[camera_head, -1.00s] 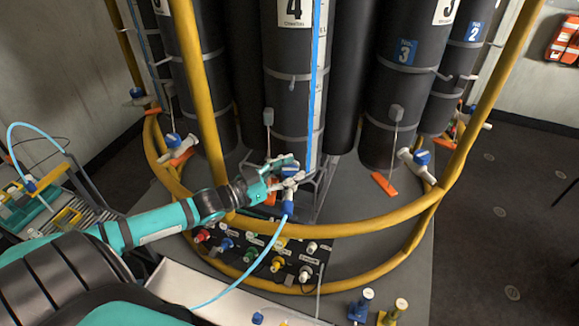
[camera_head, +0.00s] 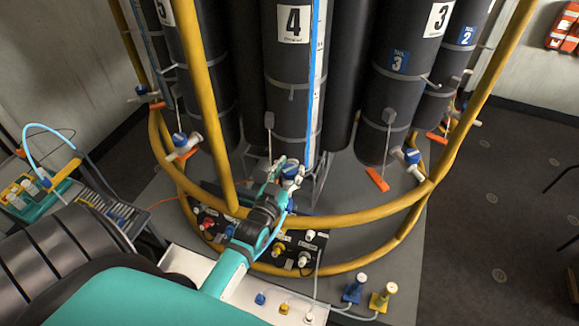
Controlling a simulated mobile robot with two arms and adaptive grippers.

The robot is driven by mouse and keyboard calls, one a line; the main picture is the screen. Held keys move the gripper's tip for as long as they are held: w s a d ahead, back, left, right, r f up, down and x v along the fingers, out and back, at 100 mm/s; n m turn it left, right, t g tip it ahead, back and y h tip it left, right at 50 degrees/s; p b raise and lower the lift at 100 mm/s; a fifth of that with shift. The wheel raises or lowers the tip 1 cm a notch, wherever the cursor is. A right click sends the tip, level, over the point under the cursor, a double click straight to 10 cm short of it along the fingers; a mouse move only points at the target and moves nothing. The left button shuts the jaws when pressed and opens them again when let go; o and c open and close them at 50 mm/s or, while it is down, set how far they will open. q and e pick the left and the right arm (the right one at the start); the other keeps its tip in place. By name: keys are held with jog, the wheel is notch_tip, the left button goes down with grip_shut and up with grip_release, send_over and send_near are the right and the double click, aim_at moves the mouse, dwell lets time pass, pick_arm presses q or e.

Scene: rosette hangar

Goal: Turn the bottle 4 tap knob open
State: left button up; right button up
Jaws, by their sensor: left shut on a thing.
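Bottle 4 (camera_head: 285,118) is a tall dark cylinder with a white label "4", standing at the middle of the rosette. Its tap with a blue knob (camera_head: 291,170) sits low at its front in the head view. My left gripper (camera_head: 287,173) reaches over the yellow rail and is shut at this tap, on the blue knob as far as I can tell. The fingers and wrist hide part of the tap. The knob's exact angle is too small to read. My right gripper is not in view.
A yellow ring rail (camera_head: 350,215) runs in front of the bottles. Bottle 3 (camera_head: 392,90) has a similar tap at the right. A dark connector panel (camera_head: 306,250) lies below my left arm. Blue (camera_head: 354,289) and yellow (camera_head: 382,297) fittings stand at lower right.

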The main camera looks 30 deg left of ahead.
pick_arm(q)
jog(key=shift+y, duration=0.3)
jog(key=shift+r, duration=0.1)
jog(key=o, duration=1.2)
jog(key=v, duration=1.2)
